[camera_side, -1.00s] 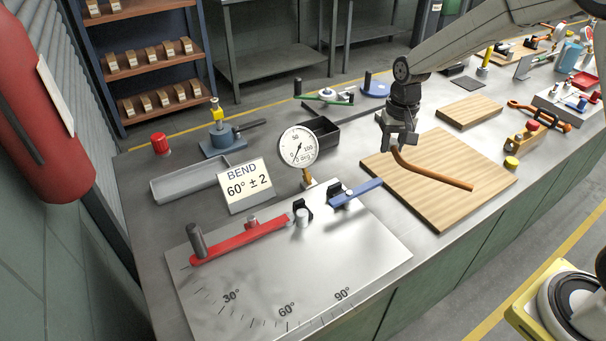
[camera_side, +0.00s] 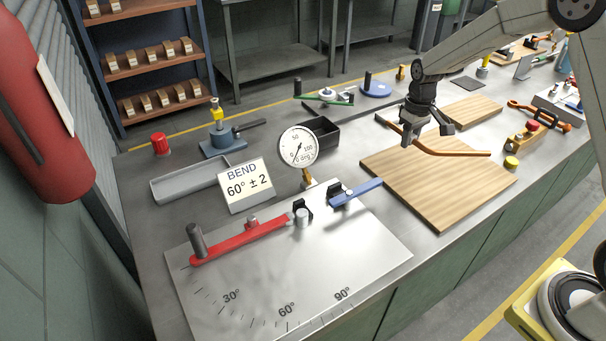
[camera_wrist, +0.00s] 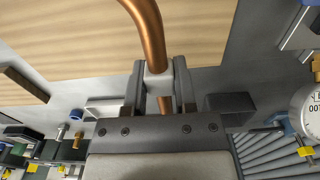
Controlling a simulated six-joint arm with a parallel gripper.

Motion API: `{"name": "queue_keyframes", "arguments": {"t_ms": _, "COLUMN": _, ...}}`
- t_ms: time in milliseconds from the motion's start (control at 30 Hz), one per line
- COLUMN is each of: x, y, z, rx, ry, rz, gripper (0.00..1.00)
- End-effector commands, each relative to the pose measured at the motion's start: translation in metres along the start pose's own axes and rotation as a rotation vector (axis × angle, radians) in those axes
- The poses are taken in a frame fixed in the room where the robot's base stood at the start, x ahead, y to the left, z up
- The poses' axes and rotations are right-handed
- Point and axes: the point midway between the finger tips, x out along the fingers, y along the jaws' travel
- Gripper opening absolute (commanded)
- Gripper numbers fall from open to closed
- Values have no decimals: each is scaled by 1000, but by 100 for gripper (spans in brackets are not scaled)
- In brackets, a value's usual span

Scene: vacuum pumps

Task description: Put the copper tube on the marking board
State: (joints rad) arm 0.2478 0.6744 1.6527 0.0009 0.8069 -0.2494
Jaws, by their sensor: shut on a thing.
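The copper tube (camera_side: 460,152) is bent, with a long arm pointing right and a short end showing left of the gripper in the side view. My gripper (camera_side: 409,137) is shut on the tube and holds it above the far edge of the wooden board (camera_side: 440,195). In the wrist view the tube (camera_wrist: 150,28) passes between the closed fingers (camera_wrist: 159,85), with wood behind it. I cannot tell which board the task calls the marking board. The wooden board is bare.
A bending plate (camera_side: 330,265) with a red lever (camera_side: 240,240) and a blue lever (camera_side: 360,190) lies at the front left. A dial gauge (camera_side: 299,147) and a BEND sign (camera_side: 246,185) stand behind it. A yellow-capped part (camera_side: 511,162) stands right of the wooden board.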

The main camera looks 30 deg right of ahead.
Motion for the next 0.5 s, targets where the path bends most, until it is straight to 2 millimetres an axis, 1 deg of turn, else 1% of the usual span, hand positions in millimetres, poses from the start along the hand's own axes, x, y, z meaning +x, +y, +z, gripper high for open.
{"name": "queue_keyframes", "arguments": {"t_ms": 267, "x": 2, "y": 0, "z": 0, "rx": 1, "ry": -1, "rz": 0, "gripper": 0}}
{"name": "queue_keyframes", "arguments": {"t_ms": 500, "x": 14, "y": 0, "z": 0, "rx": 1, "ry": -2, "rz": 0, "gripper": 0}}
